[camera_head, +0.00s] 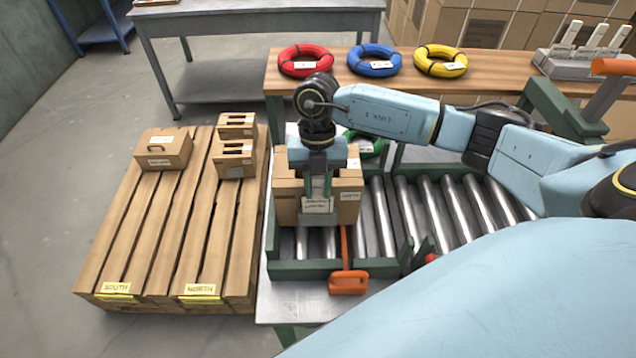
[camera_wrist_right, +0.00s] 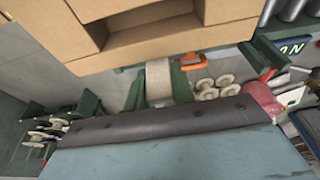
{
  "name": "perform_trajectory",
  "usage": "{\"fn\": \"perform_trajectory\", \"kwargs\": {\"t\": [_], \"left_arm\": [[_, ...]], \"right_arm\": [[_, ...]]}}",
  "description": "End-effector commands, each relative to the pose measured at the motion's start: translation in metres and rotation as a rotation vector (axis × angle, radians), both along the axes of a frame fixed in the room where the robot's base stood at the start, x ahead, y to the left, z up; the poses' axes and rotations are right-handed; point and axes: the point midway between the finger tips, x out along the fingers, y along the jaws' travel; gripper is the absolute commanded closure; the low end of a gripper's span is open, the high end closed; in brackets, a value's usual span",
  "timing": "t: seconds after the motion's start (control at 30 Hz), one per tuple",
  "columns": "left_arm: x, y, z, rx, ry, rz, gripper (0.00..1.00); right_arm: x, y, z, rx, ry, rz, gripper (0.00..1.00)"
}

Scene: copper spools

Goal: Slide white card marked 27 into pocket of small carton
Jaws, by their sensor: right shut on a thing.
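My right gripper (camera_head: 318,192) points down in front of the carton (camera_head: 286,205) on the roller conveyor. It is shut on the white card (camera_head: 318,205), whose marking is too small to read. The wrist view shows the pale card (camera_wrist_right: 158,80) between the two green fingers. The carton (camera_wrist_right: 225,40) fills the top of that view, with a dark recess in its face. The card appears close to the carton's face; I cannot tell whether they touch, and no part of the card is seen inside an opening. My left gripper is out of view.
Bare rollers (camera_head: 440,210) extend right. A slatted pallet (camera_head: 150,235) at left holds several cartons (camera_head: 165,148).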

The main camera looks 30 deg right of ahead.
Motion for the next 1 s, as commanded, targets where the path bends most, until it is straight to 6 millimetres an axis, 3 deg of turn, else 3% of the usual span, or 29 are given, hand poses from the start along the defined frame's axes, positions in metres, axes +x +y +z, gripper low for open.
{"fn": "perform_trajectory", "kwargs": {"t": [0.17, 0.2, 0.37, 0.73, 1.0], "left_arm": [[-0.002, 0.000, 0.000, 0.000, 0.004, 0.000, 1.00], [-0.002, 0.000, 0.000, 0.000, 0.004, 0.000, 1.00], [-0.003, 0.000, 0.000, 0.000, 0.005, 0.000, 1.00], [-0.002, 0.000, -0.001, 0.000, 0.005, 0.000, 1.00], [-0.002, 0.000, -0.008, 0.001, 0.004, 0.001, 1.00]], "right_arm": [[0.000, 0.000, 0.000, 0.000, 0.000, 0.000, 0.96], [0.000, 0.000, 0.000, 0.000, 0.000, 0.000, 0.71], [0.000, 0.000, 0.000, 0.000, 0.000, 0.000, 0.50], [0.002, -0.001, 0.006, 0.000, -0.002, 0.000, 0.50], [0.014, -0.008, 0.054, -0.001, -0.007, -0.001, 0.50]]}}
